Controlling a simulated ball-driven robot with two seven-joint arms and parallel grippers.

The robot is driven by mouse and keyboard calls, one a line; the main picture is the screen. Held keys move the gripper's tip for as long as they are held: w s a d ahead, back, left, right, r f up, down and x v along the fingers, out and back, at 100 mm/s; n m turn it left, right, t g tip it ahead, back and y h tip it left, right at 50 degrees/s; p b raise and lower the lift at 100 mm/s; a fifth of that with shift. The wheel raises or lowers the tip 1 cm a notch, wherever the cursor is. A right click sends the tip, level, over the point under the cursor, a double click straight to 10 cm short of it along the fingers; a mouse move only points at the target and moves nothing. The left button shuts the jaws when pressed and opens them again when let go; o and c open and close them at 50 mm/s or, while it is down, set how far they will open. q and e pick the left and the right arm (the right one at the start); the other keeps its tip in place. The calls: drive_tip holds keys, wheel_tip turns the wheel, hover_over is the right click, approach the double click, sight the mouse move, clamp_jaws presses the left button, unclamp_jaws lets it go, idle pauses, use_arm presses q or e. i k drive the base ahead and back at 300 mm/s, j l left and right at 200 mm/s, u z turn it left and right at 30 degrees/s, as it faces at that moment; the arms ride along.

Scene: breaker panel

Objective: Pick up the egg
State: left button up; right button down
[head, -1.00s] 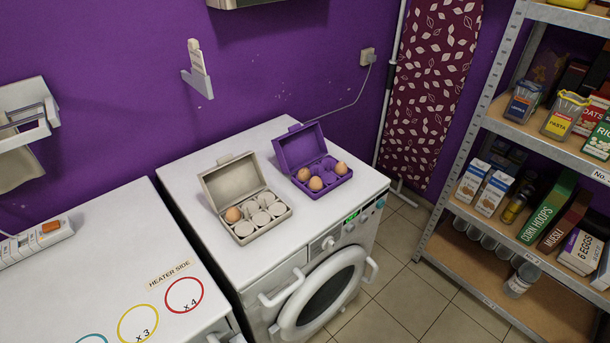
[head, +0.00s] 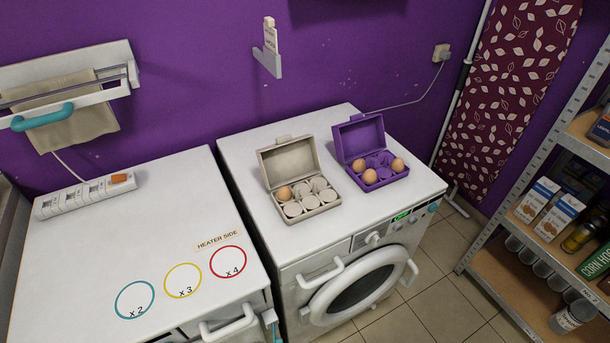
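Two open egg cartons stand on the washing machine's white top. The grey carton (head: 307,206) on the left holds one brown egg (head: 284,193) in its back left cup; its other cups look empty. The purple carton (head: 362,142) on the right holds three brown eggs: a back left egg (head: 359,164), a front egg (head: 370,177) and a right egg (head: 397,165). All the eggs sit in their cups. Neither of my grippers is in view.
The washing machine (head: 250,150) has free room around the cartons. Left of it, a white top (head: 75,250) bears coloured rings and a power strip (head: 85,196). A towel rail (head: 45,118) and a small holder (head: 268,62) are on the wall. A shelf rack (head: 545,160) stands right.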

sight(360, 165)
drive_tip(key=l+u, duration=0.2)
drive_tip(key=u, duration=0.25)
drive_tip(key=l+u, duration=0.55)
drive_tip(key=u, duration=0.3)
drive_tip(key=l+u, duration=0.1)
drive_tip(key=l, duration=0.3)
drive_tip(key=k+l+u, duration=0.1)
drive_tip(key=l, duration=0.3)
drive_tip(key=k+l+u, duration=0.1)
drive_tip(key=l, duration=0.25)
drive_tip(key=k+l+u, duration=0.1)
drive_tip(key=l, duration=0.3)
drive_tip(key=k+l+u, duration=0.1)
drive_tip(key=l, duration=0.25)
drive_tip(key=k+l+u, duration=0.1)
drive_tip(key=l, duration=0.25)
drive_tip(key=k, duration=0.1)
